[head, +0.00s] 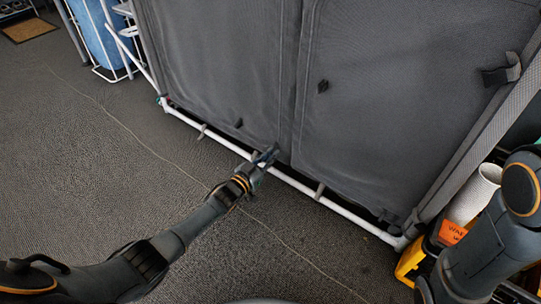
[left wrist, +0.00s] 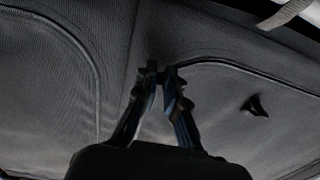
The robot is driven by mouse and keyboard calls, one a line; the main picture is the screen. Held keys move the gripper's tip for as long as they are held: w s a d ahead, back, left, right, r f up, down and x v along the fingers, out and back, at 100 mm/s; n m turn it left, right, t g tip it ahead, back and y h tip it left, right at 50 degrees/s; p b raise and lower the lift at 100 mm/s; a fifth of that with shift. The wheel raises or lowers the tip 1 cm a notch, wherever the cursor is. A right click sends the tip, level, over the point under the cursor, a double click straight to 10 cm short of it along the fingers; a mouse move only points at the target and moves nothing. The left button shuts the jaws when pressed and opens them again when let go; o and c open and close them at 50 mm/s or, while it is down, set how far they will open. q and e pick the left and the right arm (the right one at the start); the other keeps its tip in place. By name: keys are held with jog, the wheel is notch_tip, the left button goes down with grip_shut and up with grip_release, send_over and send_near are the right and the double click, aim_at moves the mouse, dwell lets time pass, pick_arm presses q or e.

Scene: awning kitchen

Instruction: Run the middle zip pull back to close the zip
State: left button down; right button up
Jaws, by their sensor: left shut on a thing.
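A dark grey fabric cabinet front (head: 225,60) stands ahead, with a near-vertical zip seam (head: 300,75) down its middle. My left gripper (head: 270,153) is at the low end of this seam, just above the white bottom rail. It is shut on a small dark thing, apparently the middle zip pull, mostly hidden between the fingers. In the left wrist view the fingertips (left wrist: 161,72) close at the fabric beside a curved seam (left wrist: 240,72). Small dark tabs hang on the left panel (head: 238,123) and right panel (head: 323,86). My right gripper is out of frame.
A white tube rail (head: 330,204) runs along the cabinet's foot, close below my left gripper. A blue container (head: 97,35) in a white rack stands at upper left. A yellow item (head: 409,263) and white roll (head: 474,192) stand at right.

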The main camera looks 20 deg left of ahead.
pick_arm(q)
jog(key=c, duration=1.4)
grip_release()
jog(key=v, duration=1.2)
jog(key=shift+r, duration=0.1)
